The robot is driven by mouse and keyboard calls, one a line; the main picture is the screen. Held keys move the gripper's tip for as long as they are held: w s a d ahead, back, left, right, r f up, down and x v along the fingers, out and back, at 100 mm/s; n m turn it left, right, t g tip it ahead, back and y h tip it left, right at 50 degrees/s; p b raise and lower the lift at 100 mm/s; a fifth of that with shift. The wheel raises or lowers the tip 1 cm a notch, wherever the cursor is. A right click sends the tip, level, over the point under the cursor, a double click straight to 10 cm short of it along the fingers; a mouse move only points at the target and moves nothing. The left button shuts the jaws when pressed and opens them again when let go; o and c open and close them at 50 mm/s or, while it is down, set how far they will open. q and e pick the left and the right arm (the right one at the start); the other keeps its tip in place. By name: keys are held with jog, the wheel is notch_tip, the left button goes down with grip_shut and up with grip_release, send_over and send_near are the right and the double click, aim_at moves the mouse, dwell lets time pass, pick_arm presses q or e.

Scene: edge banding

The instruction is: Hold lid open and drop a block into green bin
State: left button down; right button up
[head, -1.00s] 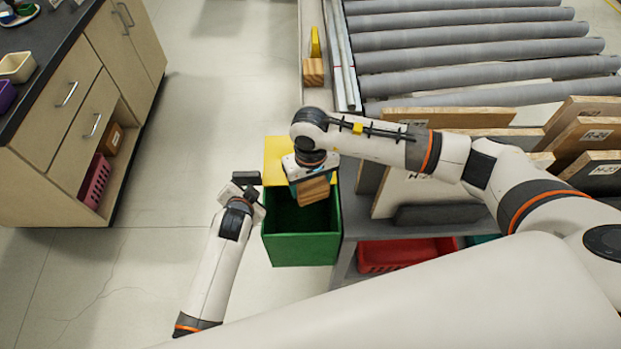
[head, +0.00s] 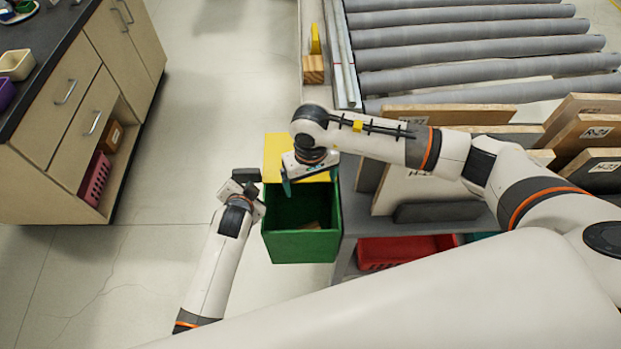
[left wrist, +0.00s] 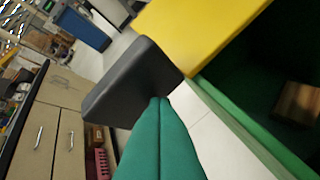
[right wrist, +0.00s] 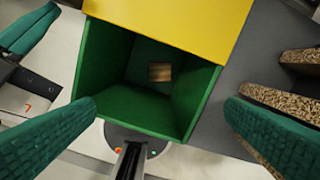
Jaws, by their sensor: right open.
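The green bin (head: 300,248) has its yellow lid (head: 277,152) raised and its mouth open. The wooden block (right wrist: 160,72) lies inside, deep in the bin; it also shows in the left wrist view (left wrist: 298,103). My right gripper (right wrist: 158,135) is open and empty above the bin mouth, its fingers wide apart. My left gripper (left wrist: 160,100) is beside the bin on the left, its teal fingers together. Their tips are at a black tab (left wrist: 130,85) by the lid's edge; I cannot tell whether they press on it.
A shelf unit with upright boards (head: 410,192) and a red tray (head: 400,252) stands close to the bin's right. A roller conveyor (head: 470,50) is behind. Another wooden block (head: 313,68) sits at its left edge. A cabinet (head: 75,130) stands left, with clear floor between.

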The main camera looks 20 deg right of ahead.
pick_arm(q)
jog(key=shift+w+r, duration=0.1)
pick_arm(e)
jog(key=shift+r, duration=0.1)
dwell(0.3)
notch_tip(320, 180, up, 12)
dwell(0.9)
pick_arm(q)
jog(key=shift+s+a, duration=1.35)
jog(key=shift+s, duration=3.3)
jog(key=shift+s+a, duration=1.3)
jog(key=shift+s, duration=3.35)
notch_tip(320, 180, up, 10)
